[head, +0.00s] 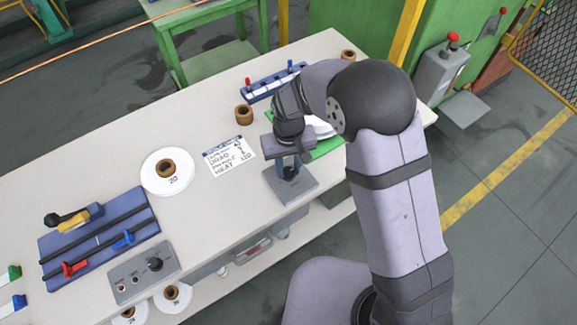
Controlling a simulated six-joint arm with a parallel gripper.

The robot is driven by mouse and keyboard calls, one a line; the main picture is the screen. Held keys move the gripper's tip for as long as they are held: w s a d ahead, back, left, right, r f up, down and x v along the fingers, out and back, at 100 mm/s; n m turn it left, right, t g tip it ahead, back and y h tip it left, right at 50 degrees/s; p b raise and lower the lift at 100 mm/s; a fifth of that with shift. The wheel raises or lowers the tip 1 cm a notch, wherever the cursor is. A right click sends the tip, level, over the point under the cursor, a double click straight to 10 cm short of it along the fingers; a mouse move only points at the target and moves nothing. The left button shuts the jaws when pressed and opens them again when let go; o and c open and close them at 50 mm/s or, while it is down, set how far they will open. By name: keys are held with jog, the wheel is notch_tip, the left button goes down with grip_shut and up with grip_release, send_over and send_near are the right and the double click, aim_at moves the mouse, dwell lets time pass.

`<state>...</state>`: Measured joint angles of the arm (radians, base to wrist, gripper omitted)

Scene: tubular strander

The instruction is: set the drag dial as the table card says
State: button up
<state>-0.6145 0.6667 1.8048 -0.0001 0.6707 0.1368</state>
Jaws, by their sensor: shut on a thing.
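My gripper (289,165) points down over a grey plate (291,190) near the front edge of the table. Its blue-grey fingers are shut on a small black dial (291,174) on that plate. The fingers partly hide the dial, and I cannot read its pointer or any scale. The white table card (230,157) with a blue top band lies flat to the left of the plate. I can make out "DRAG" and "HEAT 120" on it; the value beside DRAG is too small to read surely.
A white disc (153,187) with a brown core lies left of the card. A blue rail fixture (142,208) and a grey box with a black knob (155,264) stand further left. A blue rack (268,88) and a green mat (328,148) are behind the gripper.

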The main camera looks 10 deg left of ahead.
aim_at(289, 171)
jog(key=shift+m, duration=0.3)
jog(key=o, duration=1.1)
jog(key=shift+c, duration=0.2)
jog(key=shift+r, duration=0.1)
jog(key=shift+r+b, duration=1.05)
jog(key=shift+r, duration=2.55)
